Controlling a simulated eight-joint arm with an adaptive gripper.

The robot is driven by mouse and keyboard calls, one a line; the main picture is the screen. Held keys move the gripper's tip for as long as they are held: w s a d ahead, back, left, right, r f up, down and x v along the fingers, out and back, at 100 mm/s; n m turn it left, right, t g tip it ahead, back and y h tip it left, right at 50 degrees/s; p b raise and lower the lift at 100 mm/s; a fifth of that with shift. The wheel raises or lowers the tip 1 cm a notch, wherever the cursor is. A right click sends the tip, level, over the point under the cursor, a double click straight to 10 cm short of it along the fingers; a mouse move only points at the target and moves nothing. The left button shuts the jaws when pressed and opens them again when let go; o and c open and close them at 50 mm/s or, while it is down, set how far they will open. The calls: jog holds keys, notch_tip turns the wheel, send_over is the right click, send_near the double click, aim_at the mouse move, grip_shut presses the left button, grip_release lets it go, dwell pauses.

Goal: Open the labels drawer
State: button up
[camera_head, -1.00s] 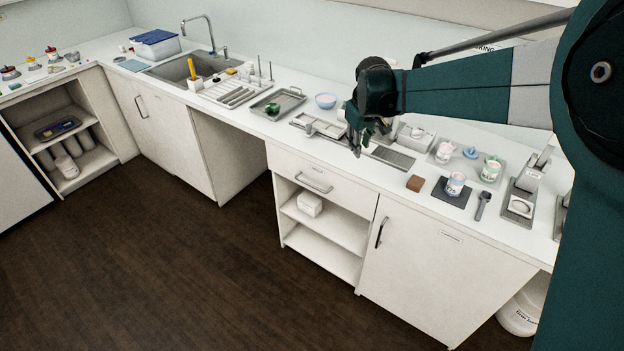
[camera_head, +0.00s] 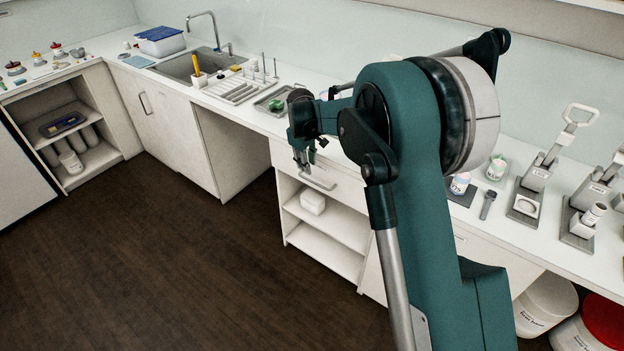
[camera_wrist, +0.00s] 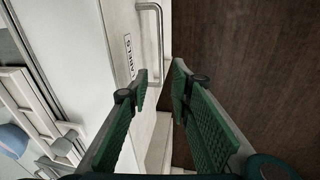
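The labels drawer (camera_head: 347,188) is the top drawer of the middle cabinet and looks shut. Its front (camera_wrist: 117,18) and the LABELS tag (camera_wrist: 129,56) show in the wrist view. Its metal bar handle (camera_wrist: 159,35) also shows in the head view (camera_head: 318,183), just below my gripper (camera_head: 304,164). In the wrist view, my gripper (camera_wrist: 160,78) is open, with a gap between its green fingers. The handle lies beyond the fingertips, its lower end lining up with the gap. I cannot tell whether either finger touches it. My arm hides part of the drawer's right side.
The white counter (camera_head: 243,112) runs above the drawer. A metal tray (camera_head: 268,103) sits on it near my wrist. An open shelf with a white box (camera_head: 313,201) lies below the drawer. The dark floor (camera_head: 190,260) in front is clear.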

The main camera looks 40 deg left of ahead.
aim_at(312, 181)
jog(key=shift+d+f+n+h, duration=0.3)
jog(key=shift+d+f+h, duration=0.1)
jog(key=shift+f, duration=0.15)
jog(key=shift+w+f+b, duration=0.25)
jog(key=shift+f, duration=1)
jog(key=shift+w+f+b, duration=0.2)
jog(key=shift+w+f, duration=0.1)
jog(key=shift+f, duration=1)
jog(key=shift+w+f+b, duration=0.25)
jog(key=shift+f, duration=1)
jog(key=shift+c, duration=0.5)
grip_shut()
